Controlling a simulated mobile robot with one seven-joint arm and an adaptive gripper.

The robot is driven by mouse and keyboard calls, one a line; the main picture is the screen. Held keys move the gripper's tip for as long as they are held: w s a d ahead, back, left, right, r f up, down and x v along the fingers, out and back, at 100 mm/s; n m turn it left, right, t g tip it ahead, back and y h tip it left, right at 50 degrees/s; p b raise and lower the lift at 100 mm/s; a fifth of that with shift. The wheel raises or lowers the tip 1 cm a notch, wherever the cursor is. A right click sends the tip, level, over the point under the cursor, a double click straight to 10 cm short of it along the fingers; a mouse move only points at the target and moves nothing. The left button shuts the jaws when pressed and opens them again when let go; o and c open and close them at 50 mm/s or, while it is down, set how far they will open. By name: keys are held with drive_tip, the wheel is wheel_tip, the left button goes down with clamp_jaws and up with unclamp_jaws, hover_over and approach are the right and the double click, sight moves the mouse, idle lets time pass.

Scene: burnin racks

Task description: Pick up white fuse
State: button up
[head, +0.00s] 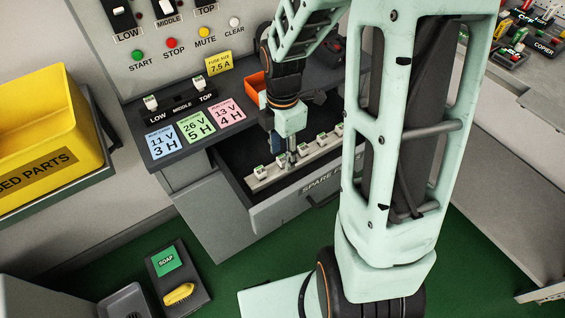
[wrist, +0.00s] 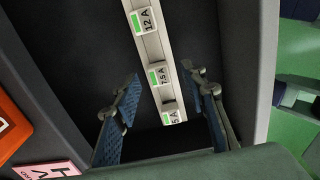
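White fuses with green marks sit in a row on a pale rail (head: 270,182) inside the open drawer, one of them a white fuse (head: 260,172) near its left end. In the wrist view I see a white fuse marked 12 A (wrist: 143,20), one marked 7.5 A (wrist: 158,76) and one marked 5 A (wrist: 170,113). My gripper (wrist: 163,78) is open, its blue finger pads on either side of the rail around the 7.5 A and 5 A fuses. It holds nothing. In the head view my gripper (head: 284,150) reaches down into the drawer; its fingertips are partly hidden.
A yellow sign (head: 219,64) reads fuse size 7.5 A. An orange container (head: 254,84) stands behind my gripper. A yellow used-parts bin (head: 45,130) is at left. Drawer walls are close around my gripper.

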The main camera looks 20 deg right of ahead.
wheel_tip(320, 180, down, 2)
drive_tip(key=shift+f, duration=0.1)
drive_tip(key=shift+c, duration=0.2)
drive_tip(key=c, duration=1)
drive_tip(key=shift+r, duration=0.25)
